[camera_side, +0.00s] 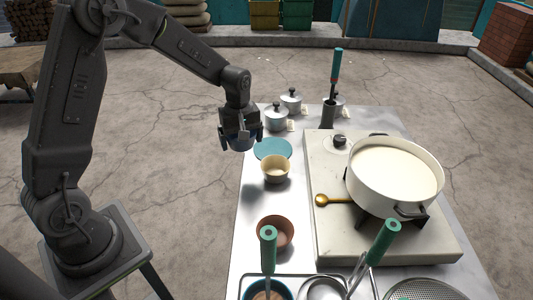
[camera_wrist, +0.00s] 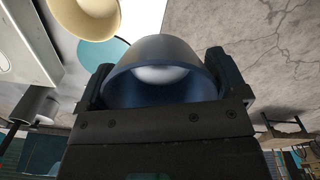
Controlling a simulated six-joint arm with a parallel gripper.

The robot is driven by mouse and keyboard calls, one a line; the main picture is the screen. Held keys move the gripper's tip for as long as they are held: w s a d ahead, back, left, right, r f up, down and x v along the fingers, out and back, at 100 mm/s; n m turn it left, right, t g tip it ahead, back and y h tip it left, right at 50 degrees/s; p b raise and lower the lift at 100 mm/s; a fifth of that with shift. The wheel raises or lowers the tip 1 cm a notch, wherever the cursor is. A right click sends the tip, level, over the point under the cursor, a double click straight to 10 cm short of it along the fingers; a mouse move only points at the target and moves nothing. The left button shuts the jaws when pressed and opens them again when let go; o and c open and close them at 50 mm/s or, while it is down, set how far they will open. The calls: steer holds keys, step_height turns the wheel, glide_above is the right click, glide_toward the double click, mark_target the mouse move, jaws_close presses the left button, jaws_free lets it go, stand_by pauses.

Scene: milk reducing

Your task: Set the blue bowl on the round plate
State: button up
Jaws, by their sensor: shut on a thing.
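My gripper (camera_side: 240,132) is shut on the blue bowl (camera_side: 240,143) and holds it in the air near the table's left edge. In the wrist view the blue bowl (camera_wrist: 160,75) fills the space between the two fingers of my gripper (camera_wrist: 167,85). The round plate (camera_side: 272,149) is a flat teal disc on the table, to the right of and below the held bowl. Part of the plate (camera_wrist: 104,54) shows beside the bowl in the wrist view. The plate looks bare.
A cream bowl (camera_side: 275,170) stands close in front of the plate. Lidded pots (camera_side: 276,118) and a dark holder (camera_side: 328,113) with a green-handled tool stand behind. A large white pot (camera_side: 393,177) of milk is at the right. A brown bowl (camera_side: 275,233) is nearer the front.

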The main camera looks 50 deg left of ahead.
steer(key=w+a, duration=0.8)
steer(key=a, duration=0.3)
glide_above(273, 149)
step_height(273, 149, down, 7)
steer(key=shift+w+a+r, duration=0.1)
steer(key=shift+r, duration=0.05)
steer(key=shift+f, duration=1.95)
steer(key=shift+f, duration=0.1)
steer(key=o, duration=0.7)
steer(key=shift+c, duration=0.2)
